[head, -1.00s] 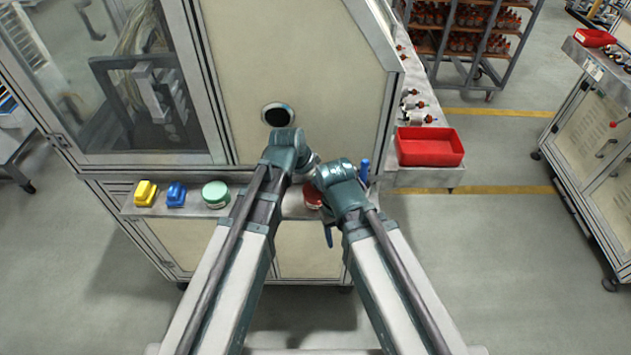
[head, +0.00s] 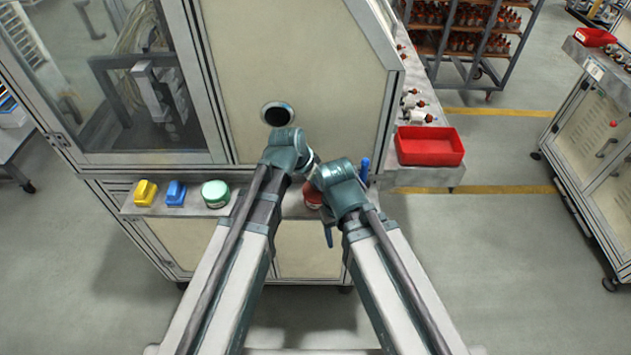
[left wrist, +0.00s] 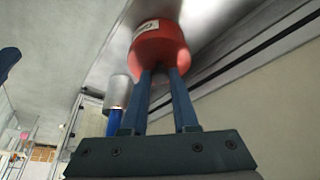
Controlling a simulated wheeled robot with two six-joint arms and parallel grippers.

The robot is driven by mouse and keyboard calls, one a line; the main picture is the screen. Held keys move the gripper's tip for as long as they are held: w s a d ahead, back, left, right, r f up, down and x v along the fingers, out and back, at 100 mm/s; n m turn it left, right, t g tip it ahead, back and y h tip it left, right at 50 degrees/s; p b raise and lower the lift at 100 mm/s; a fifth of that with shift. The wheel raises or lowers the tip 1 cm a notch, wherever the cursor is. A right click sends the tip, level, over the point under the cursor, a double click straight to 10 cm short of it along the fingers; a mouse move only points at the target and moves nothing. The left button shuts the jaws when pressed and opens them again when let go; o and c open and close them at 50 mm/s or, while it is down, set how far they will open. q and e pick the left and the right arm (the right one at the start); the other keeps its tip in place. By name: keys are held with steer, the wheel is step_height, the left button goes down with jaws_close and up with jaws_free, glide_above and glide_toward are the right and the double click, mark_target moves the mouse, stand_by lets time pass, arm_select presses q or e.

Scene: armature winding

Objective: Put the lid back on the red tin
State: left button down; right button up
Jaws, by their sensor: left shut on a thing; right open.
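The red tin (head: 313,196) stands on the narrow shelf in front of the machine, partly hidden by my grippers in the head view. In the left wrist view the red tin (left wrist: 160,45) is round, with a white label. My left gripper (left wrist: 162,75) has its two blue fingers closed against its near side. My right gripper (head: 333,195) is beside the tin on the right, open; its fingers are mostly hidden. I cannot pick out the lid as a separate piece.
On the shelf (head: 265,205) to the left are a yellow object (head: 145,192), a blue object (head: 176,193) and a green tin (head: 215,193). A silver cylinder (left wrist: 118,91) is left of the tin in the wrist view. A red bin (head: 429,147) stands at right.

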stand_by(0.3)
arm_select(q)
steer(key=shift+c, duration=0.6)
jaws_free()
steer(key=shift+r, duration=0.15)
steer(key=shift+r+p, duration=3.4)
steer(key=shift+p, duration=0.1)
jaws_close()
steer(key=shift+f, duration=0.2)
